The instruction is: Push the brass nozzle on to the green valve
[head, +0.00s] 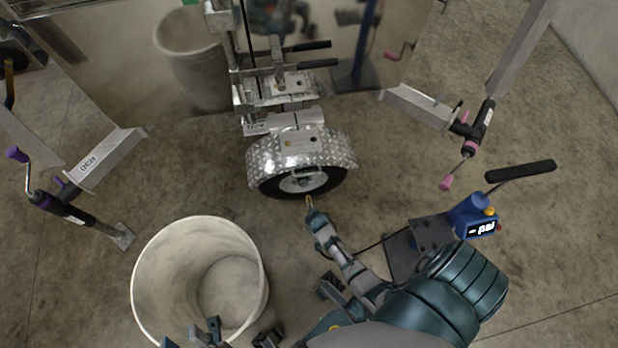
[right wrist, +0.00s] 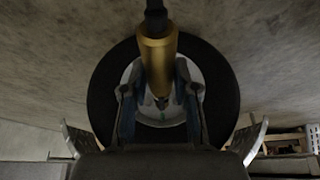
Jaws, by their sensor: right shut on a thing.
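The brass nozzle (right wrist: 158,62) has a black hose end at its top and sits between the fingers of my right gripper (right wrist: 158,92), which is shut on it. In the head view the nozzle (head: 309,202) shows small at the tip of the right gripper (head: 316,216), just in front of the trailer wheel (head: 302,183). In the right wrist view, small greenish bits (right wrist: 161,103) show by the pale hub below the nozzle; the green valve is mostly hidden, and I cannot tell if they touch. My left gripper (head: 205,330) is partly cut off at the bottom edge, over the bucket; its jaws are unclear.
A large pale bucket (head: 145,272) stands at the lower left. A blue pump (head: 468,214) with a lit display and black handle stands at the right, with a thin hose. A metal fender (head: 300,150) covers the wheel top. Jack stands with cranks (head: 470,148) flank it.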

